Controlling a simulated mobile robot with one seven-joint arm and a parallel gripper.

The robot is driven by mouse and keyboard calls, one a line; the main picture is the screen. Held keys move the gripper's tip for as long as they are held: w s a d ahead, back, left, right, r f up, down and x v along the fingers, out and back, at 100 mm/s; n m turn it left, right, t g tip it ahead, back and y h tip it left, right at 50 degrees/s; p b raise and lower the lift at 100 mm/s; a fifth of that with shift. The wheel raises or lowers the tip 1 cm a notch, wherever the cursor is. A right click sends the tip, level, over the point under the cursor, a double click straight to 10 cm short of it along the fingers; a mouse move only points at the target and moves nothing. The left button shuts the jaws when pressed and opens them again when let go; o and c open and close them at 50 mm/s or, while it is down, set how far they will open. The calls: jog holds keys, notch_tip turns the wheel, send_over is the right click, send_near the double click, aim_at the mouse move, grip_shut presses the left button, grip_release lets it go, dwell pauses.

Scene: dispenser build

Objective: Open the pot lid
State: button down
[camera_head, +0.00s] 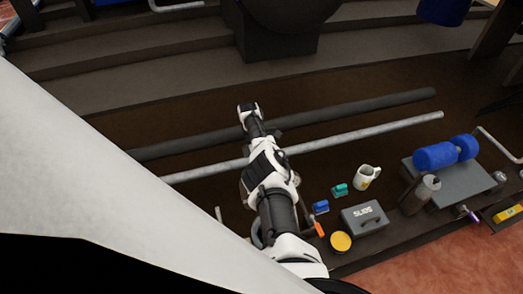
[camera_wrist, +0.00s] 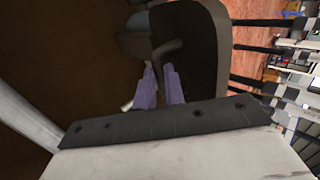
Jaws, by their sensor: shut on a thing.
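In the wrist view, my gripper (camera_wrist: 158,82) shows as two pale purple fingers, close together. They are shut on a dark curved bar (camera_wrist: 168,48), which looks like the pot lid's handle. A dark rounded body (camera_wrist: 205,50) lies just beyond and to the right of the fingers. It looks like part of the pot or its lid, but I cannot tell which. Whether the lid is seated or raised is not clear. In the head view, my arm covers the fingers and most of what lies beneath them.
Right of my arm on the dark surface are a blue block (camera_head: 320,207), a teal block (camera_head: 340,190), a mug (camera_head: 367,177), a grey box (camera_head: 364,218) and a yellow-topped round item (camera_head: 341,241). Two long bars (camera_head: 370,132) cross behind.

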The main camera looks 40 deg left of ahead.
jog(key=shift+s+d+f, duration=0.2)
jog(key=shift+s+f, duration=0.05)
jog(key=shift+f, duration=0.2)
jog(key=c, duration=1.5)
grip_release()
jog(key=shift+w, duration=0.1)
jog(key=shift+a+r, duration=0.1)
jog(key=shift+r, duration=0.05)
